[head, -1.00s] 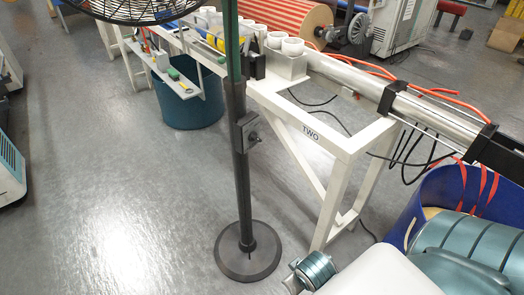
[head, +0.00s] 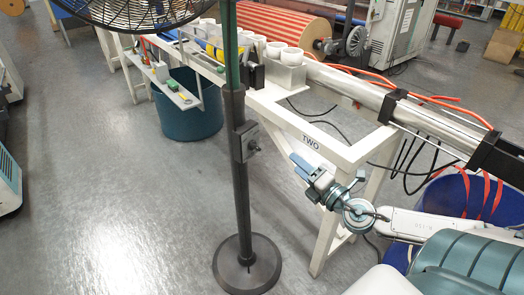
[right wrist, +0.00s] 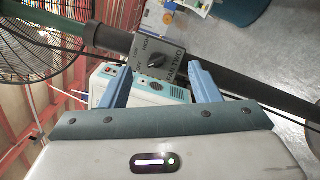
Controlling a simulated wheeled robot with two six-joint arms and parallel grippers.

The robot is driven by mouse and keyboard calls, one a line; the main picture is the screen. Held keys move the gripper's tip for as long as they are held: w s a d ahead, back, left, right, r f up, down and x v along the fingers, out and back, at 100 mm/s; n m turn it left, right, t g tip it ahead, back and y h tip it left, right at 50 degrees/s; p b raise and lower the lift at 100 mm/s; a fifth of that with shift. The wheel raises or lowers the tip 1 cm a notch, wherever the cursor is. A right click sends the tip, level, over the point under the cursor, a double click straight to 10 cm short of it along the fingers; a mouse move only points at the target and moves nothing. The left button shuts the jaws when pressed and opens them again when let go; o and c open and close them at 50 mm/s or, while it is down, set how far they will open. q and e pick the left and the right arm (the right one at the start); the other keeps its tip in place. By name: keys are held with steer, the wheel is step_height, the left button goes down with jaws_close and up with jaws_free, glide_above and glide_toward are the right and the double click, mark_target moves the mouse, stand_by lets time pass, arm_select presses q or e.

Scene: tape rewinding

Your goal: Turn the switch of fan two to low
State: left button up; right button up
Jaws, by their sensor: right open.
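The fan (head: 130,8) stands on a dark pole (head: 240,185) with a round base (head: 246,270). A grey switch box (head: 247,140) is fixed on the pole. In the right wrist view the switch box (right wrist: 158,52) carries a dark knob (right wrist: 156,60) and lettering that seems to read HIGH, LOW and FAN TWO. I cannot tell clearly where the knob points. My right gripper (head: 297,165) is open and empty, to the right of the switch box and apart from it. My left gripper is not in view.
A white bench frame (head: 330,150) labelled TWO stands behind my right arm. A metal roller (head: 350,85) and cables lie along it. A blue bin (head: 455,195) is at the right.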

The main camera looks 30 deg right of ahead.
mark_target(258, 149)
arm_select(q)
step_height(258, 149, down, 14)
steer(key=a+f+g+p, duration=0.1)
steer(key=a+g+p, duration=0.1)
steer(key=p, duration=0.4)
arm_select(e)
steer(key=w+a+n+y+p, duration=0.1)
steer(key=w+n, duration=0.1)
steer(key=w+a+n+g+y+p, duration=0.1)
steer(key=w, duration=0.2)
steer(key=w+a+n+y+p, duration=0.1)
steer(key=w+n+p, duration=0.1)
steer(key=w, duration=0.1)
steer(key=shift+a+r+n+y, duration=0.2)
steer(key=shift+a+n+y, duration=0.1)
steer(key=p+x, duration=0.2)
steer(key=shift+w+a+p, duration=0.2)
steer(key=shift+w+p, duration=0.15)
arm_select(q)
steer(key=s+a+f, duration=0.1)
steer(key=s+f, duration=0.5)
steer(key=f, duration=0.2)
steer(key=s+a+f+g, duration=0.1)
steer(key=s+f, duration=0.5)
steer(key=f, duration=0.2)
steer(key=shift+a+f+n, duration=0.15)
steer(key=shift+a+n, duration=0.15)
arm_select(e)
steer(key=shift+w+a+f, duration=0.15)
steer(key=shift+w, duration=0.3)
